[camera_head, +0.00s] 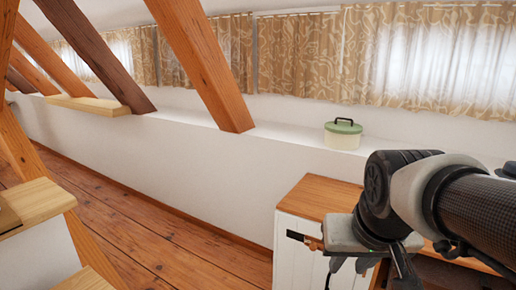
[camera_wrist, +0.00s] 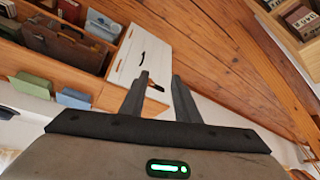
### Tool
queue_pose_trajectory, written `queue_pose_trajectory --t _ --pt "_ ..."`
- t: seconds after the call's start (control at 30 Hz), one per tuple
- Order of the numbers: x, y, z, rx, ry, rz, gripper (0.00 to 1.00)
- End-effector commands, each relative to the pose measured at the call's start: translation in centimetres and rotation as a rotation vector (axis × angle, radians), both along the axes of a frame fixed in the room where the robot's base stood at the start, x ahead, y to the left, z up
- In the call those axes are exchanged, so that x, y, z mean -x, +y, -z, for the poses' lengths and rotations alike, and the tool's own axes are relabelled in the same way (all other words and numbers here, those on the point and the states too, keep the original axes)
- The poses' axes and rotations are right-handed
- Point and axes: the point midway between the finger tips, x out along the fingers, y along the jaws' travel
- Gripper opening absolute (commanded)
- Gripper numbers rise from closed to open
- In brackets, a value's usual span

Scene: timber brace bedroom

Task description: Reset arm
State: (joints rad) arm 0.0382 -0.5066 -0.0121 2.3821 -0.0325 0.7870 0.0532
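My gripper (camera_head: 368,266) is in front of the white cabinet with a wooden top (camera_head: 322,196), at the lower right of the head view. In the wrist view my gripper (camera_wrist: 161,76) has its two fingers apart, with nothing clearly held between them. A small dark and orange item (camera_wrist: 157,87) shows beside the left finger; I cannot tell what it is, and it appears apart from the fingers. The white cabinet front (camera_wrist: 138,57) with a dark handle shows beyond the fingers. My arm hides part of the cabinet in the head view.
A green-lidded pot (camera_head: 343,135) stands on the white ledge (camera_head: 270,131). Slanted timber braces (camera_head: 203,65) rise at the left and centre. Plank floor (camera_head: 150,230) is open at the left. A wooden box (camera_wrist: 65,42) and books (camera_wrist: 103,25) sit on shelving in the wrist view.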

Motion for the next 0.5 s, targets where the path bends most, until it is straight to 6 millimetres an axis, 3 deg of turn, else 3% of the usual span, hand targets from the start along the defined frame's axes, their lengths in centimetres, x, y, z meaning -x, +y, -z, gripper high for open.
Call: queue_pose_trajectory --t 0.1,0.3,0.33,0.5 --pt "3.0 1.1 -0.4 -0.001 -0.010 -0.037 0.29" --pt "7.1 2.3 -0.3 0.001 -0.016 -0.093 0.29" --pt "6.8 2.2 -2.1 0.000 -0.013 -0.089 0.29" --pt "6.7 2.2 -5.7 0.000 -0.011 -0.087 0.29"
